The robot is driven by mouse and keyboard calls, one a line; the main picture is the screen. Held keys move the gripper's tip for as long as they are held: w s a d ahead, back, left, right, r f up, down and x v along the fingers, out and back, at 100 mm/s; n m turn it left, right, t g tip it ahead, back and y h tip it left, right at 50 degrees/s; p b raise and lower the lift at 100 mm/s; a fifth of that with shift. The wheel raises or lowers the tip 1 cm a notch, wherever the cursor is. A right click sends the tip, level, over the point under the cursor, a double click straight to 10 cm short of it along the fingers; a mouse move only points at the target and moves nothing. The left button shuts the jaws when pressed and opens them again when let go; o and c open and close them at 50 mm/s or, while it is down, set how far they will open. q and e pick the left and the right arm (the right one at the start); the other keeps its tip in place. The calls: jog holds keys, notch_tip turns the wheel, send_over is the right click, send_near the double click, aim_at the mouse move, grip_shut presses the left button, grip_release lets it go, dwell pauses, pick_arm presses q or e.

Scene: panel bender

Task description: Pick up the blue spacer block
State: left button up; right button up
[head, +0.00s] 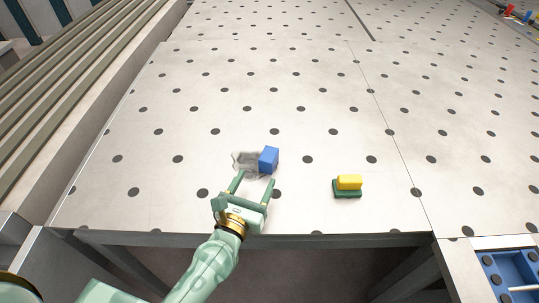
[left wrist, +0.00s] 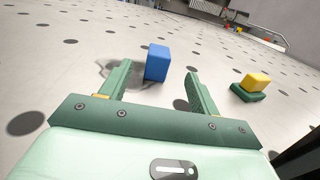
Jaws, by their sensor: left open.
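The blue spacer block (head: 269,159) stands on the perforated white table near its front edge. It also shows in the left wrist view (left wrist: 158,63), just beyond and between the two fingers. My left gripper (head: 254,178) is open and empty, its fingertips pointing at the block from the front edge side. The fingers appear not to touch the block. My right gripper is not in view.
A yellow block (head: 349,182) sits on a green base (head: 347,194) to the right of the blue block. A greyish smudge or shadow lies left of the blue block. A blue tray (head: 510,272) is at lower right. The table (head: 290,70) beyond is clear.

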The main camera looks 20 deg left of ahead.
aim_at(264, 163)
pick_arm(q)
jog(key=w, duration=1)
jog(key=shift+d+f, duration=0.15)
jog(key=shift+d, duration=0.15)
jog(key=shift+s, duration=0.15)
jog(key=c, duration=1.1)
